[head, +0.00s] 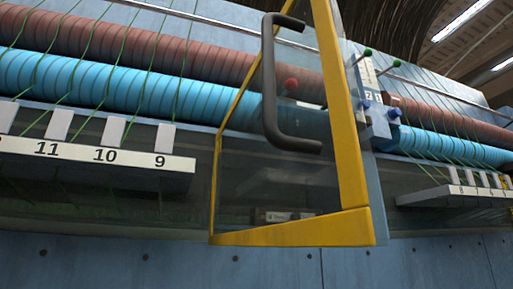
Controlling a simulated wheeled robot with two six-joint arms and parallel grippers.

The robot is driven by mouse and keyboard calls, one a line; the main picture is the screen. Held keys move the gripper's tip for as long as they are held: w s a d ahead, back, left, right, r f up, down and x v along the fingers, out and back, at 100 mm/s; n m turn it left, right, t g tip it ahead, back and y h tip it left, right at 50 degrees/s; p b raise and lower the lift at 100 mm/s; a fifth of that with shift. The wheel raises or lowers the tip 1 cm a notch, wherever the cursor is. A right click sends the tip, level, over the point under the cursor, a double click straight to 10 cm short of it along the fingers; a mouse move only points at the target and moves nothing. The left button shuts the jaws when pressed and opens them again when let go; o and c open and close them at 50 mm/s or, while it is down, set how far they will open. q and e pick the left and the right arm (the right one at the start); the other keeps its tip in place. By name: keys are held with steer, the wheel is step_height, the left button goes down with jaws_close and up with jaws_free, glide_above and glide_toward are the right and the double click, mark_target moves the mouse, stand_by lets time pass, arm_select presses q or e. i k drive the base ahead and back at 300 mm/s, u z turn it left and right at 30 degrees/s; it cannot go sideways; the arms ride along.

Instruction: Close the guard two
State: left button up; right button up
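A guard (345,130) with a yellow frame and a see-through panel stands in the middle of the head view. It appears swung outward from the machine, its near yellow edge large and close to me. A black bar handle (268,90) is fixed to it. The guard's top runs out of the picture. I cannot read a number two on the guard itself. Neither of my grippers is in view.
Behind are brown rollers (130,45) and blue rollers (60,75) with green yarns. A ledge numbered 11, 10, 9 (140,175) juts out at left, another ledge (450,195) at right. A post (372,100) with knobs stands right of the guard.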

mark_target(352, 227)
steer(key=z, duration=2.55)
steer(key=k, duration=1.25)
steer(key=u, duration=1.25)
